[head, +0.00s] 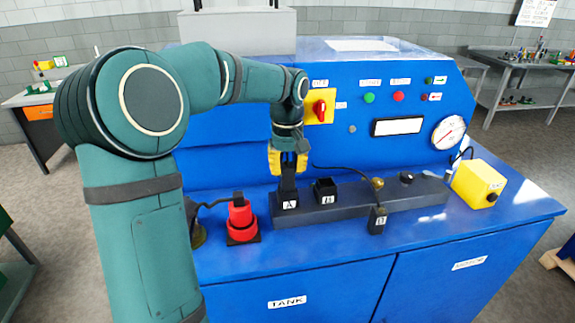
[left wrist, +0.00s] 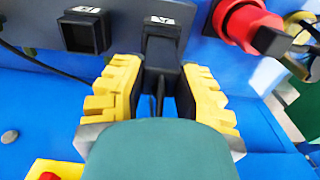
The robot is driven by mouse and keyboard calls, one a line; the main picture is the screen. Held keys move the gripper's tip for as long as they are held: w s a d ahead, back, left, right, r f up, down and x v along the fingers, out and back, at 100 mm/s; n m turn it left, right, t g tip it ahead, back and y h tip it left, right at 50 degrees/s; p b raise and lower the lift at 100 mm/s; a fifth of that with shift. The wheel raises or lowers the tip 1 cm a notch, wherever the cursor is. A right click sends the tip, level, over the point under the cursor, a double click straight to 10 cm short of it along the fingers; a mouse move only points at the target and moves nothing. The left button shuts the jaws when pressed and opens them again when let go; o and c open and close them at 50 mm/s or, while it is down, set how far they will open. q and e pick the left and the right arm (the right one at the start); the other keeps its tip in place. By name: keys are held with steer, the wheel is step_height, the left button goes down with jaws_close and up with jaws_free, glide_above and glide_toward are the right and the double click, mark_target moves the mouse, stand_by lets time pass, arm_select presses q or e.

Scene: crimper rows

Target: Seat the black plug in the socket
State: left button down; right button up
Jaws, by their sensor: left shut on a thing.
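My left gripper (head: 288,165) points down with its yellow fingers shut on the black plug (head: 288,184). The plug is upright at the socket marked A (head: 289,203), at the left end of the dark rail. In the left wrist view the plug (left wrist: 160,60) sits between the fingers (left wrist: 160,100), in line with socket A (left wrist: 161,27). Plug and socket are both black, so I cannot tell how deep the plug sits. The socket marked B (head: 325,189) stands to the right with an empty opening; it also shows in the left wrist view (left wrist: 85,32). My right gripper is not in view.
A red connector (head: 241,219) stands left of the rail (head: 415,195). A black labelled block (head: 377,220) is in front of the rail, below a brass knob (head: 377,183). A thin cable runs behind the sockets. A yellow box (head: 479,184) is at the right.

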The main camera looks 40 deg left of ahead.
mark_target(287, 165)
arm_select(q)
steer(key=shift+f+b, duration=0.3)
steer(key=shift+f, duration=0.3)
steer(key=c, duration=0.7)
jaws_free()
steer(key=shift+r, duration=0.15)
step_height(287, 165, up, 12)
steer(key=shift+f, duration=0.1)
